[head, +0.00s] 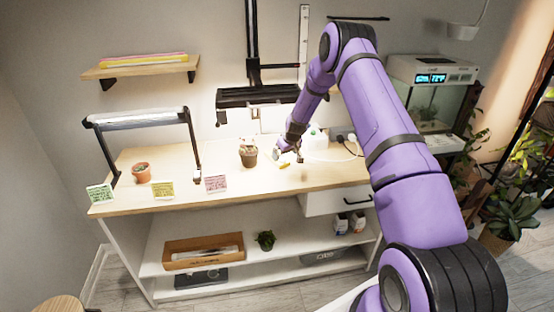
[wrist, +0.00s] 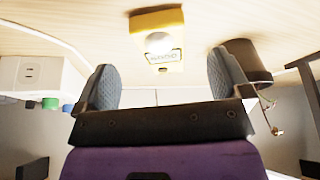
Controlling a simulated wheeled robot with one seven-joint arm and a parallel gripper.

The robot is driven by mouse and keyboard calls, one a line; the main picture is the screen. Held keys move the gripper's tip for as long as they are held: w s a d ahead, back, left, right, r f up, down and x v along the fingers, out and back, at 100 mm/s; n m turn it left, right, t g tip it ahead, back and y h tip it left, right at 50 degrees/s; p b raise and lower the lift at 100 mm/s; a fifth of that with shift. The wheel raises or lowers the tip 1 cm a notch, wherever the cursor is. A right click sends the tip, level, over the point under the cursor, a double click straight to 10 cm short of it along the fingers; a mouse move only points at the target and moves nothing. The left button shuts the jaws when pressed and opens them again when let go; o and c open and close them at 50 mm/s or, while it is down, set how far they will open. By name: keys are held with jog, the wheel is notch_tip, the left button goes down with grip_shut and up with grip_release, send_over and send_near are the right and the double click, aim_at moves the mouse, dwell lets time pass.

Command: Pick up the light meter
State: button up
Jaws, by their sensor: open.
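The light meter (wrist: 157,22) is a yellow block with a white dome and a small display, lying on the wooden bench top. In the wrist view it is at the top centre, beyond the fingertips and between their lines. In the head view it is a small yellow shape (head: 283,165) just below my gripper (head: 288,157). My gripper also shows in the wrist view (wrist: 162,75), its two grey fingers wide apart with nothing between them. The fingers do not appear to touch the meter.
A brown pot (wrist: 248,62) stands close to the right finger in the wrist view; it is the potted plant (head: 248,158) left of my gripper in the head view.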

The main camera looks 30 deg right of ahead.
aim_at(282, 160)
jog(key=shift+x, duration=2.75)
jog(key=shift+w, duration=0.1)
jog(key=c, duration=1.1)
jog(key=shift+r, duration=0.1)
jog(key=shift+c, duration=0.3)
jog(key=shift+r, duration=0.15)
